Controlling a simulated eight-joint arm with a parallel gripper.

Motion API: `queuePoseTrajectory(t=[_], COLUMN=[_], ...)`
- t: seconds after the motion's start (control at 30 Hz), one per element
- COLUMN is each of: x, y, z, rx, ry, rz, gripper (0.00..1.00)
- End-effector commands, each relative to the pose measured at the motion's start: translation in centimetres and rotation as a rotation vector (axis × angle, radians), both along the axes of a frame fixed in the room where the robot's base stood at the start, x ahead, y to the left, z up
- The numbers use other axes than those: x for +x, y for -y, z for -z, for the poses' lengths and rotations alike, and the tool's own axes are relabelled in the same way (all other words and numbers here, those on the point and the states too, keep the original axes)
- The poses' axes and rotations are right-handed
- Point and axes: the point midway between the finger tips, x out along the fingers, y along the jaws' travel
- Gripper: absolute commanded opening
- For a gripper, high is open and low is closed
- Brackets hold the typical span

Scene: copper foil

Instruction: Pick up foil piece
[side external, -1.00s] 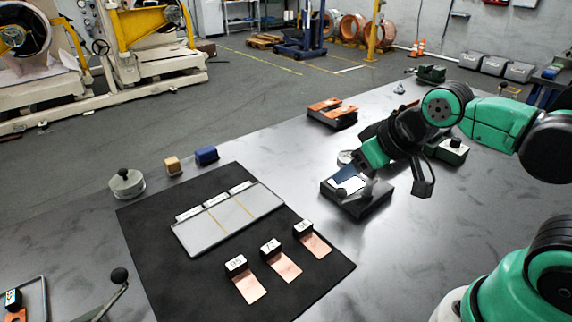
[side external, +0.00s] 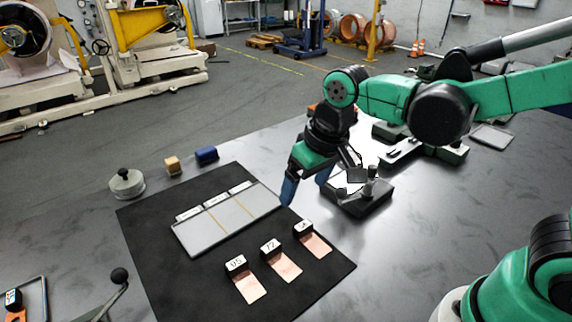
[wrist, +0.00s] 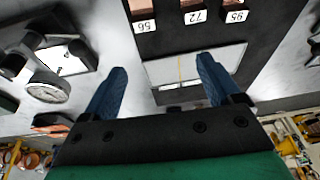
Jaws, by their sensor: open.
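Three copper foil pieces lie in a row on the black mat (side external: 180,270): one by the block marked 95 (side external: 249,288), one by 72 (side external: 285,267), one by a third block (side external: 316,246), which reads 56 in the wrist view (wrist: 145,27). Each foil has one end at or under its black block. My gripper (side external: 306,186) is open and empty, its blue fingers spread and pointing down near the mat's far right edge. It is behind the foils, apart from them. In the wrist view my gripper (wrist: 162,70) has the grey panel between and beyond its fingertips.
A grey panel (side external: 235,218) with yellow lines and labels lies on the mat. A black fixture with a bright plate (side external: 365,198) stands right of my gripper. A knobbed weight (side external: 126,183), tan block (side external: 172,164) and blue block (side external: 206,155) stand behind the mat.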

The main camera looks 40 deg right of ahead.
Motion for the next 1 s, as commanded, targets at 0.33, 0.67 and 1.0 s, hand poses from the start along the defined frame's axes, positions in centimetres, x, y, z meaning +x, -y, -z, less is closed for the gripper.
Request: queuePoseTrajectory(t=[0.33,0.67,1.0], x=[1.5,1.5,1.5], y=[-5.6,-6.1,-6.0], z=[5.0,8.1,11.1], rx=[-0.053,-0.062,-0.061], ry=[-0.245,-0.271,-0.269], rz=[-0.029,-0.027,-0.028], gripper=[0.84,0.84,0.84])
